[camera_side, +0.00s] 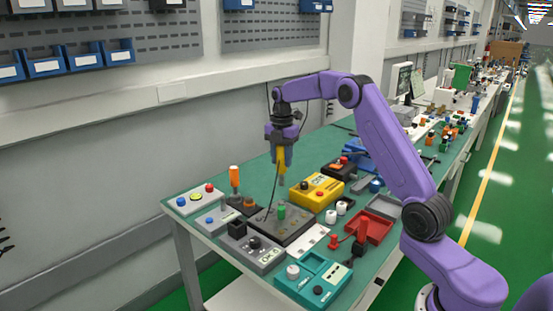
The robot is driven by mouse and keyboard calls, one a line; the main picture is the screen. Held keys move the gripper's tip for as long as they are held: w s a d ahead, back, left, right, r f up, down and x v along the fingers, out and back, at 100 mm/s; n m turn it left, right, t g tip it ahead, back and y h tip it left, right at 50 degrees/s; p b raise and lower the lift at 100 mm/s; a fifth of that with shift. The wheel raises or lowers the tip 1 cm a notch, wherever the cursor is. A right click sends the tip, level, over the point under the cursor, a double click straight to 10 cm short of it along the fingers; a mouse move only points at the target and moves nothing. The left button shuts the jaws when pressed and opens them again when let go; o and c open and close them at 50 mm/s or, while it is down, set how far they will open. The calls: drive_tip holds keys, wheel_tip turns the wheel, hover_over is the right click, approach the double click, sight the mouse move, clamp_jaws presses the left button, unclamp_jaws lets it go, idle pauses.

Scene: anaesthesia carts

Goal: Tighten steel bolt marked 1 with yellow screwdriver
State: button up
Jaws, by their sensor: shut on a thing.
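My gripper (281,150) is shut on the yellow screwdriver (281,163). The screwdriver hangs roughly upright, above the back part of the green table. It appears raised over the area behind the dark grey board (262,226), which carries a green knob-like piece (282,211). The steel bolt marked 1 is too small to make out, and no number can be read. I cannot tell whether the screwdriver tip touches anything.
An orange-handled tool (234,177) stands upright on the left. A yellow box (316,191), a teal box (313,281), a red tray (371,228) and grey boxes with buttons (193,200) crowd the table (258,178). A thin dark cable runs down beside my gripper.

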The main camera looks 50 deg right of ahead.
sight(281, 185)
drive_tip(key=shift+f, duration=3.25)
drive_tip(key=shift+f, duration=0.3)
drive_tip(key=shift+r, duration=3.1)
